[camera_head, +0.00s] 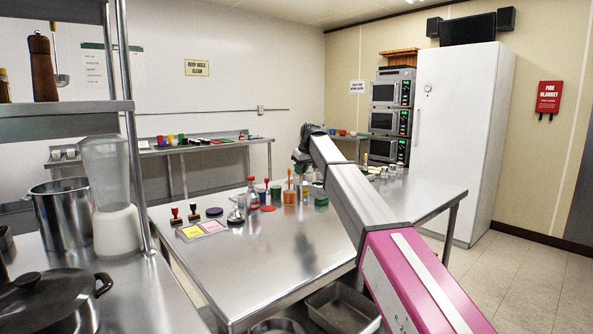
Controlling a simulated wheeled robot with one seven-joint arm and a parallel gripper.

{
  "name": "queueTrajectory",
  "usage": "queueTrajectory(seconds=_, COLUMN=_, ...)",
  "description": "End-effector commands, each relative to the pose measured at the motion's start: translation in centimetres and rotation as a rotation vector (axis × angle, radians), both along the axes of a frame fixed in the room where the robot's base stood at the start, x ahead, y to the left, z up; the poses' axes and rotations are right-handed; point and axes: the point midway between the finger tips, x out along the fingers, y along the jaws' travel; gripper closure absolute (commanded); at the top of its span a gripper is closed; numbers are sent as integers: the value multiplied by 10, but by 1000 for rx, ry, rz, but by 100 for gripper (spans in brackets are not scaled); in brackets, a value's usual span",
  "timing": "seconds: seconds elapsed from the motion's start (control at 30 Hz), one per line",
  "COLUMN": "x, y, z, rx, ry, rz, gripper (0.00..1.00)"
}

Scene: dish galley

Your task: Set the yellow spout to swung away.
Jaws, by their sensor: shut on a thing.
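I cannot make out the yellow spout in the head view; no yellow spout shows on the visible parts of the steel table (255,262). My arm, magenta and pale grey, reaches from the bottom right up over the table and ends at a dark joint above its far side. The jaws of my gripper do not show, and the arm hides part of the table behind it. What they hold cannot be seen.
On the table stand a red bottle (252,196), an orange container (290,193), stamps and yellow and pink pads (203,229). A blender (114,200) and steel pot (64,215) are at left. A white cabinet (455,140) stands behind. Floor is clear at right.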

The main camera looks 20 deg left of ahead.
Motion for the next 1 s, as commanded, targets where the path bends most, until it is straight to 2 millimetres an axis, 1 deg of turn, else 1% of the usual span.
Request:
queueTrajectory(seconds=0.2, x=4, y=-14, z=0, rx=1, ry=1, rz=182, gripper=100)
queueTrajectory(seconds=0.5, x=9, y=-25, z=0, rx=0, ry=0, rz=357, gripper=100)
queueTrajectory(seconds=0.73, x=11, y=-29, z=0, rx=0, ry=0, rz=419, gripper=100)
queueTrajectory(seconds=1.0, x=11, y=-30, z=0, rx=-1, ry=-1, rz=434, gripper=100)
